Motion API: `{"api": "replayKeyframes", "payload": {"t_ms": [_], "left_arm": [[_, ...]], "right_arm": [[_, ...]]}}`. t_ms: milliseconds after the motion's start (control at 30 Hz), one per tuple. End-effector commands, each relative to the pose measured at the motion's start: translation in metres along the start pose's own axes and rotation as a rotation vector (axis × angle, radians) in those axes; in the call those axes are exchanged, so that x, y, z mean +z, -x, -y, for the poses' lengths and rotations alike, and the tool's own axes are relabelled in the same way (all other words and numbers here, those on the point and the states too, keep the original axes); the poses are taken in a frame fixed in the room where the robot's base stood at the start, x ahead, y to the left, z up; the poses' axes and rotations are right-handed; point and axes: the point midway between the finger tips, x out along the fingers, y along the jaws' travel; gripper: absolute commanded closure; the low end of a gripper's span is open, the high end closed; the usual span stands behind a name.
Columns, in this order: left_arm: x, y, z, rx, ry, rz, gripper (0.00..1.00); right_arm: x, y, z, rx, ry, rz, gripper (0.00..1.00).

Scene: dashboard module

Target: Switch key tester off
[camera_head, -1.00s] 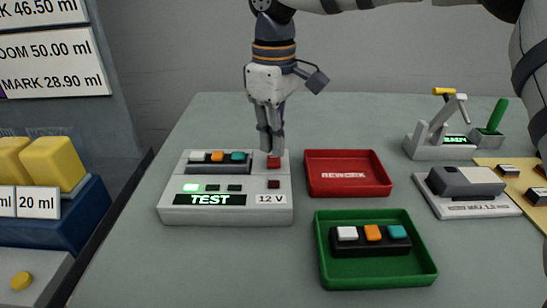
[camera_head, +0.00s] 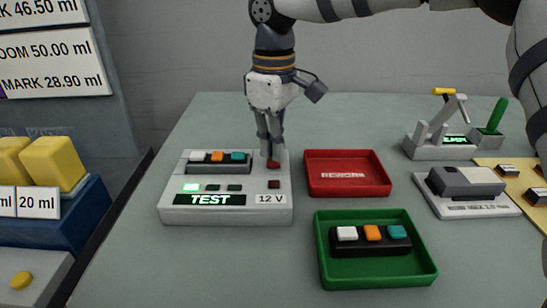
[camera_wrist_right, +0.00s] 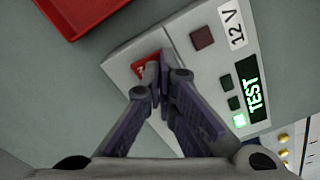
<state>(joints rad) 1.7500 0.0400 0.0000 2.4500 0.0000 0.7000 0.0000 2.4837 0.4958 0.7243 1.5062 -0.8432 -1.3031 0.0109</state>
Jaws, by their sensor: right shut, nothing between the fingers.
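The key tester (camera_head: 225,215) is a light grey box on the table. A key module with white, orange and teal keys (camera_head: 217,157) sits in its top. Its display (camera_head: 209,200) reads TEST and one green lamp (camera_head: 191,188) is lit; both also show in the right wrist view. My right gripper (camera_head: 272,160) is shut and empty, pointing down with its fingertips at the red button (camera_wrist_right: 146,64) on the tester's back right, partly covering it. I cannot tell whether they touch. A dark red square (camera_head: 274,184) lies in front of that button, by the 12 V label. My left gripper is not in view.
A red REWORK tray (camera_head: 346,190) is empty right of the tester. A green tray (camera_head: 425,272) holds another three-key module. A lever device (camera_head: 440,135) and a grey device (camera_head: 465,185) stand farther right. Yellow blocks (camera_head: 50,163) are at the left.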

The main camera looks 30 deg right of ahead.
Motion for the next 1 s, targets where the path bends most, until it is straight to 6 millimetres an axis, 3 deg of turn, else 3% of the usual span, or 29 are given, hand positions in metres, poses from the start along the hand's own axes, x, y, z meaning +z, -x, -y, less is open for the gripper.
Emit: {"api": "replayKeyframes", "payload": {"t_ms": [1000], "left_arm": [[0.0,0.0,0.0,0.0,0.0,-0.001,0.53]], "right_arm": [[0.0,-0.016,0.0,-0.001,0.0,0.002,1.0]]}}
